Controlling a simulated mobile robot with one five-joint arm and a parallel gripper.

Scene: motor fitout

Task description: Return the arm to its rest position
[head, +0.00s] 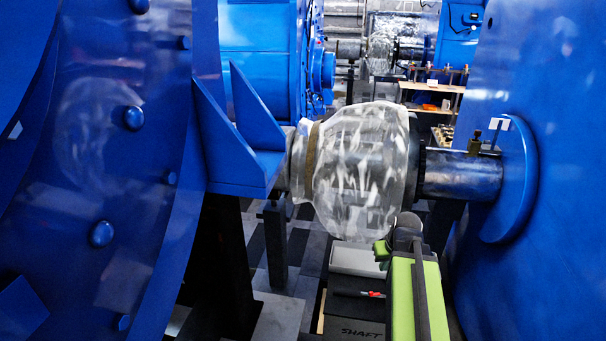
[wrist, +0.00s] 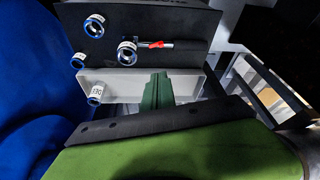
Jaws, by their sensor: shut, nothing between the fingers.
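My arm (head: 415,290), lime green and dark grey, rises at the lower middle right of the head view, below the plastic-wrapped shaft part (head: 360,170). In the wrist view my gripper (wrist: 158,78) is a narrow dark green shape, shut and empty. It is seen against a white bin (wrist: 190,85) and below a black panel (wrist: 185,22). Whether it touches the bin cannot be told. In the head view the gripper is mostly hidden, with only a small green part showing at the arm's top.
Large blue motor housings (head: 130,200) stand left and right (head: 545,170), leaving a narrow gap. A bare metal shaft (head: 460,174) enters the right one. Several metal rings (wrist: 127,52) and a red-handled tool (wrist: 153,44) lie on the black panel. A shelf (head: 435,87) stands behind.

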